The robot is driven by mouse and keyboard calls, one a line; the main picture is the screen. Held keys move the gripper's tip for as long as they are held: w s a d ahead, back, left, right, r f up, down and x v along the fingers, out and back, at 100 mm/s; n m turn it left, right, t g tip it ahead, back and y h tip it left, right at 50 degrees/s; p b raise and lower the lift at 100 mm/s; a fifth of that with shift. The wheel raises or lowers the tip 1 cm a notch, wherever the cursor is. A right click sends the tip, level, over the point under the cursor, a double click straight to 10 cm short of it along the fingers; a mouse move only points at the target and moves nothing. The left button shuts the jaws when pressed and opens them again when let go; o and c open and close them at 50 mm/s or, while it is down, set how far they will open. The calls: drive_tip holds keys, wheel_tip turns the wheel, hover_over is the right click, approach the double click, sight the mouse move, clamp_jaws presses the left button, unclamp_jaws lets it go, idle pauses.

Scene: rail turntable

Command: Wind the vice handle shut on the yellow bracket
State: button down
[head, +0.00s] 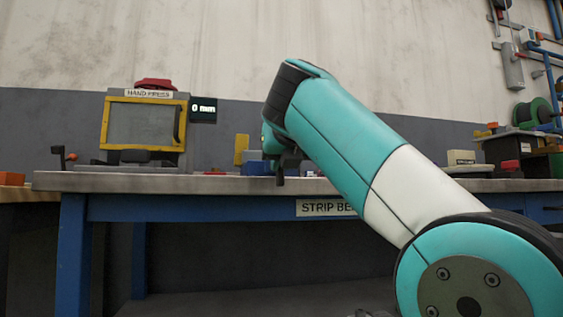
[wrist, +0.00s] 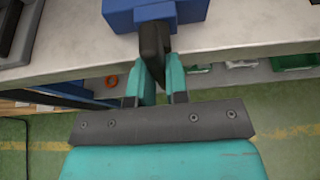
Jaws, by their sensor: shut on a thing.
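The blue vice (wrist: 118,14) is at the top of the wrist view, at the bench edge. Its dark handle (wrist: 152,42) points down from it, between the teal fingers of my gripper (wrist: 161,76). My gripper is shut on the handle. In the head view the vice (head: 256,168) shows only in part beside my arm, which hides the rest. The yellow bracket (head: 241,149) stands upright at the left of the vice in the head view. Whether the jaws touch it cannot be seen. The bracket does not show in the wrist view.
The grey-topped workbench (head: 120,182) runs across the head view. A yellow-framed hand press (head: 103,145) stands on it at the left, with a display (head: 203,109) reading 0 mm. A crank with a red knob (head: 71,156) is farther left. Machinery stands at the right.

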idle(0.4)
drive_tip(key=c, duration=1.1)
unclamp_jaws()
drive_tip(key=v, duration=1.7)
drive_tip(key=shift+s+d+b, duration=0.15)
drive_tip(key=shift+d+b, duration=0.05)
drive_tip(key=shift+b, duration=0.1)
